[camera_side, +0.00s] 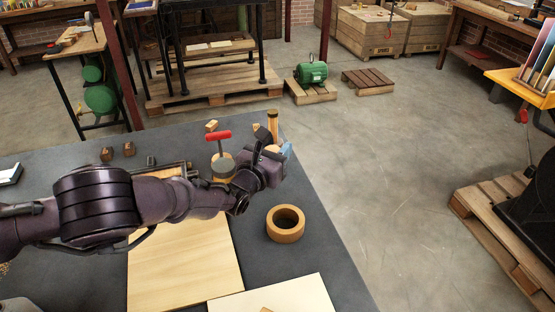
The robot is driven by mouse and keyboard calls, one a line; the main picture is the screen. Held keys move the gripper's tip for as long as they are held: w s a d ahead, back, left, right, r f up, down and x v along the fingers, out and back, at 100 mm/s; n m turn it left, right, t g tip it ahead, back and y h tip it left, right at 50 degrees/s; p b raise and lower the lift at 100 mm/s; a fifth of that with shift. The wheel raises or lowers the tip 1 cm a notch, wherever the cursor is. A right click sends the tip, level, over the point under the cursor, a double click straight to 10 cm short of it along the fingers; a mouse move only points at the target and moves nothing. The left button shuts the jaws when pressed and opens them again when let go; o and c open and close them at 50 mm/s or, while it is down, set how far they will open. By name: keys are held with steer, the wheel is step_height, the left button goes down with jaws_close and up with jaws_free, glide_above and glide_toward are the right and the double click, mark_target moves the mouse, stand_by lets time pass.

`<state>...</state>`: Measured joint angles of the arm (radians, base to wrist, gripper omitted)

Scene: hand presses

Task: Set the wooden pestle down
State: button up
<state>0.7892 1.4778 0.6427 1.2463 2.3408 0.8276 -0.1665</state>
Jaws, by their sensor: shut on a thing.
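My gripper (270,158) is at the end of my dark arm, over the right part of the grey table. A wooden pestle (272,122) stands up from behind the gripper, roughly upright, with a darker band near its top. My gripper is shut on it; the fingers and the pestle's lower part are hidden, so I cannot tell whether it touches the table. A round wooden bowl or ring (286,223) with a dark hollow sits on the table, apart from and nearer the camera than the gripper.
A red-handled tool (218,136) with a round grey head stands left of the gripper. Small wooden blocks (118,152) lie at the back left. A pale wooden board (180,270) and a whiter board (285,297) lie in front. The grey table (335,265) is bare along its right edge.

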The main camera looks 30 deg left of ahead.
steer(key=shift+w+f, duration=0.2)
steer(key=shift+f, duration=1.6)
steer(key=o, duration=1)
steer(key=shift+f, duration=0.2)
steer(key=shift+r, duration=0.15)
steer(key=shift+s+d, duration=0.1)
steer(key=shift+s, duration=0.05)
steer(key=s, duration=1.1)
steer(key=shift+s, duration=0.35)
